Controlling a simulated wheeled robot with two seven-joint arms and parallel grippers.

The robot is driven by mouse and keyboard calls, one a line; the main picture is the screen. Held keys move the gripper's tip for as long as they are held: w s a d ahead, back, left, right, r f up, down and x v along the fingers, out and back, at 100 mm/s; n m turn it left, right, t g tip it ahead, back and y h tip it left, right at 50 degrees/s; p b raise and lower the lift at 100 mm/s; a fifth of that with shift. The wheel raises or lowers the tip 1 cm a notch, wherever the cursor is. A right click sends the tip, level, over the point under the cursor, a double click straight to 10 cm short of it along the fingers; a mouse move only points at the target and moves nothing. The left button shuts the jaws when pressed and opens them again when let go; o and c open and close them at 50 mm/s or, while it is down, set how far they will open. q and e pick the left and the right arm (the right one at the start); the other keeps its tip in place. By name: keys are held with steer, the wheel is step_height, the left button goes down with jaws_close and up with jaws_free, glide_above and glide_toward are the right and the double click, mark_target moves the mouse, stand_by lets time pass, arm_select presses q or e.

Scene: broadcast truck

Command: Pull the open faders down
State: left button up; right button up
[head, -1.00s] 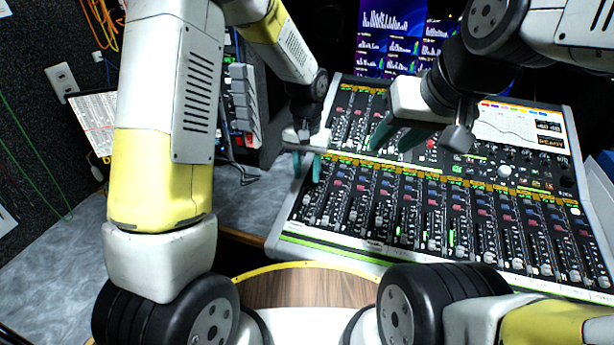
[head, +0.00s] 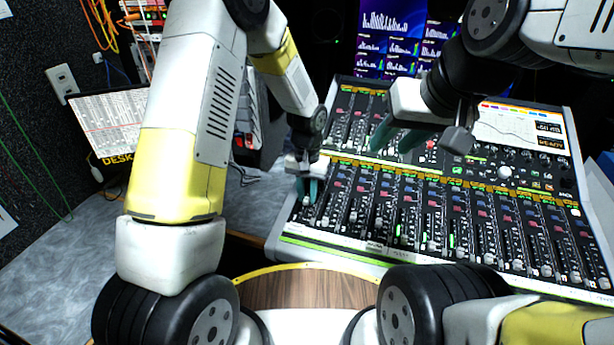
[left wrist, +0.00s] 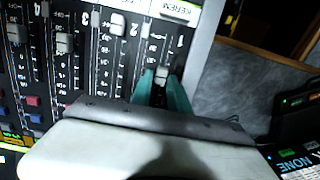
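The mixing console (head: 350,257) fills the right half of the head view, with rows of small fader caps. In the left wrist view it appears upside down. The channel 1 fader cap (left wrist: 162,75) stands between the teal fingers of my left gripper (left wrist: 162,82). The channel 2 cap (left wrist: 117,23) and channel 3 cap (left wrist: 65,42) sit nearer the label strip. My left gripper (head: 312,192) is low over the console's left end; whether its fingers touch the cap cannot be told. My right gripper (head: 398,138) is open and empty above the console's middle.
Blue meter screens (head: 390,38) stand behind the console. A sheet-like display (head: 110,120) and a dark rack unit stand at the left. The grey desk (head: 60,270) left of the console is mostly clear. A wooden surface (head: 310,288) lies in front.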

arm_select(q)
jaws_close()
stand_by(1.1)
steer(key=shift+s, duration=0.1)
